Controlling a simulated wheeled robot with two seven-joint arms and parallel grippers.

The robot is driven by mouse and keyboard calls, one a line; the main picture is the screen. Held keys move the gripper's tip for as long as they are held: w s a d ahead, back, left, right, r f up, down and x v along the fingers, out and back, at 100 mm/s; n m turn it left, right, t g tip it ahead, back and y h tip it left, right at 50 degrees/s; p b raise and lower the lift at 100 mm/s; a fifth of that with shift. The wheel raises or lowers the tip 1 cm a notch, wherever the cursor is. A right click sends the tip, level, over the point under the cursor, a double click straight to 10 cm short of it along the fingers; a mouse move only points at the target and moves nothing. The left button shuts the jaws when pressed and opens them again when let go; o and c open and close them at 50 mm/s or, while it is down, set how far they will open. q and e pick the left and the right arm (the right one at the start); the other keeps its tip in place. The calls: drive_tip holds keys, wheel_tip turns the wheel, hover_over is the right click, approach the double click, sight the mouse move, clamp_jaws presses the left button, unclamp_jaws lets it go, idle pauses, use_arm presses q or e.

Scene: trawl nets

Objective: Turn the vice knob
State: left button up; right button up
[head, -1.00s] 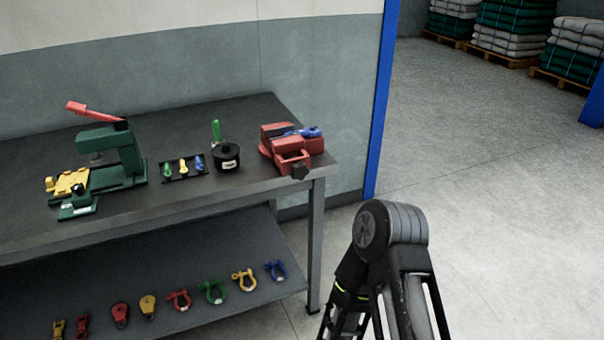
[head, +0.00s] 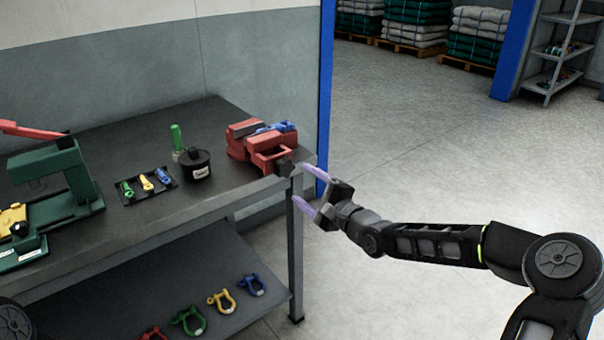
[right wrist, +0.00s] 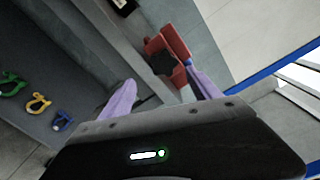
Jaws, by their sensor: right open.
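The red vice (head: 262,146) sits at the right end of the workbench, with a blue piece (head: 274,128) on top of it. Its dark knob (head: 285,167) faces the front right corner of the bench. The knob (right wrist: 163,63) also shows in the right wrist view, ahead of the fingers. My right gripper (head: 306,190) is open and empty, its two purple fingers just right of the knob and apart from it. In the right wrist view the fingers of this gripper (right wrist: 160,95) stand wide apart. My left gripper is not in view.
The workbench (head: 120,232) holds a green press (head: 60,185), a small tray of coloured pieces (head: 146,184) and a black pot (head: 196,166). Coloured shackles (head: 221,300) lie on the lower shelf. A blue post (head: 326,90) stands behind the bench's right end.

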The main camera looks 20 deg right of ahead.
sight(287, 169)
drive_tip(key=m, duration=0.3)
drive_tip(key=shift+d+r+m, duration=0.15)
drive_tip(key=shift+r+m, duration=0.25)
drive_tip(key=shift+w, duration=0.1)
drive_tip(key=x, duration=0.7)
drive_tip(key=shift+w, duration=0.3)
drive_tip(key=c, duration=1.4)
